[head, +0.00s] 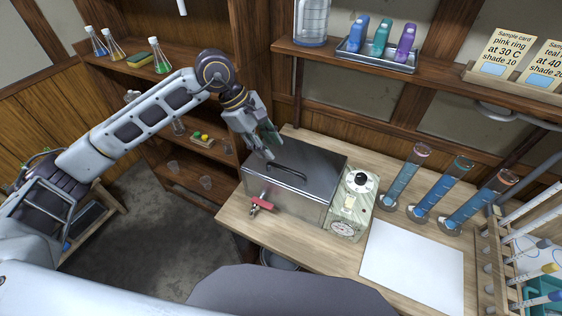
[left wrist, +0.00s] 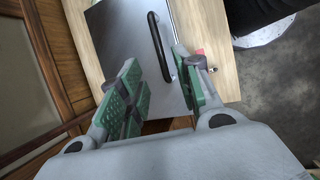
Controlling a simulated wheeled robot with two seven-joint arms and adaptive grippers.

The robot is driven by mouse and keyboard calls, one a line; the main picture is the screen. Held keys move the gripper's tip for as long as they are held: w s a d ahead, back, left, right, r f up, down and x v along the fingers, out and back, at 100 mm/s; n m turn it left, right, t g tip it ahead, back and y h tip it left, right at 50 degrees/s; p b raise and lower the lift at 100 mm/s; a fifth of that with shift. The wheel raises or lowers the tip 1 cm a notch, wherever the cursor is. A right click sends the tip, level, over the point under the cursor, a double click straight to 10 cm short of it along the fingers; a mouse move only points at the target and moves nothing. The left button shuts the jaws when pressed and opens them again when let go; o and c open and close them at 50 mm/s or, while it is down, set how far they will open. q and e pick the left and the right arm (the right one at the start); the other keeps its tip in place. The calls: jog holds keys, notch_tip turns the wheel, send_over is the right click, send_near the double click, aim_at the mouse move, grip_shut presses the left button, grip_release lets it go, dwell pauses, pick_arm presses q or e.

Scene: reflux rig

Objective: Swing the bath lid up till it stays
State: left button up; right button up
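The bath (head: 284,212) is a steel box on the bench, with a flat lid (head: 315,163) lying closed on top. A dark bar handle (head: 290,172) runs across the lid. My left gripper (head: 268,152) is above the lid's left back part, fingers pointing down, a little short of the handle. In the left wrist view its green-padded fingers (left wrist: 160,82) are spread with nothing held between them. The handle also shows there (left wrist: 160,47), beyond the fingers and nearer the right one. I cannot tell whether a finger touches the lid. My right gripper is not in view.
A control box with a dial (head: 346,205) stands right against the bath. A red-handled tap (head: 262,203) sticks out of its front. Measuring cylinders (head: 433,195) and a white sheet (head: 412,266) are further right. A shelf (head: 420,75) with bottles overhangs the back.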

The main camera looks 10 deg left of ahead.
aim_at(284, 168)
pick_arm(q)
jog(key=p+x, duration=0.2)
jog(key=x, duration=0.6)
jog(key=shift+d+f, duration=0.15)
jog(key=shift+f, duration=0.25)
grip_shut()
